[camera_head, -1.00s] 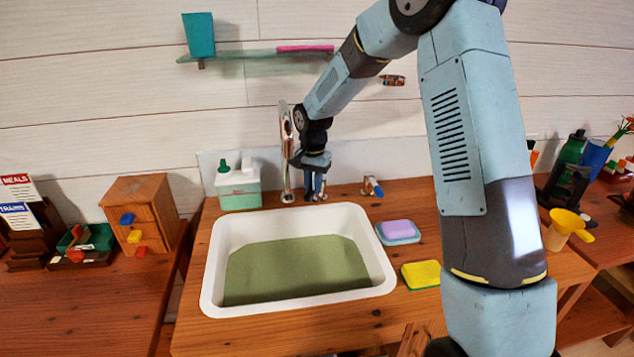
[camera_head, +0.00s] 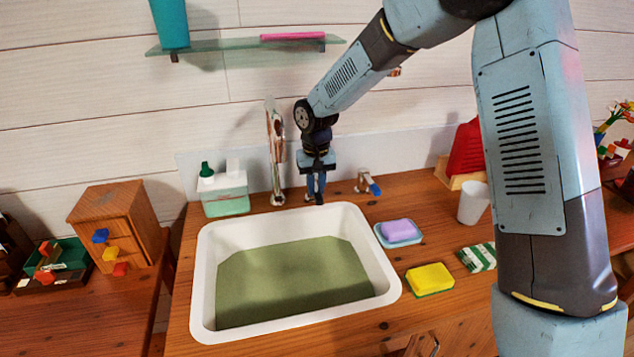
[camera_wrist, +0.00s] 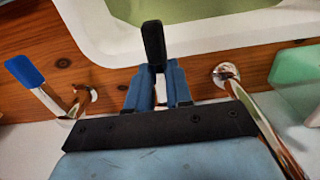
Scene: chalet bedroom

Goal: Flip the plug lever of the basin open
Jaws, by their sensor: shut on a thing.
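The white basin (camera_head: 213,250), holding murky green water (camera_head: 290,275), is set in the wooden counter. Behind its back rim is the plug lever, whose black tip (camera_head: 319,199) shows just below my fingers in the head view. My gripper (camera_head: 316,183) points down there, between the chrome tap (camera_head: 276,150) and a blue-handled lever (camera_head: 373,187). In the wrist view my blue fingers (camera_wrist: 158,85) are shut on the plug lever; its black handle (camera_wrist: 153,42) sticks out past them toward the basin rim (camera_wrist: 100,45). The fingers hide the lever's lower part.
A soap bottle (camera_head: 223,192) stands left of the tap. A purple soap on a dish (camera_head: 398,232), a yellow sponge (camera_head: 430,279) and a white cup (camera_head: 473,203) are to the right. A glass shelf (camera_head: 220,45) hangs above. The counter left of the basin is clear.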

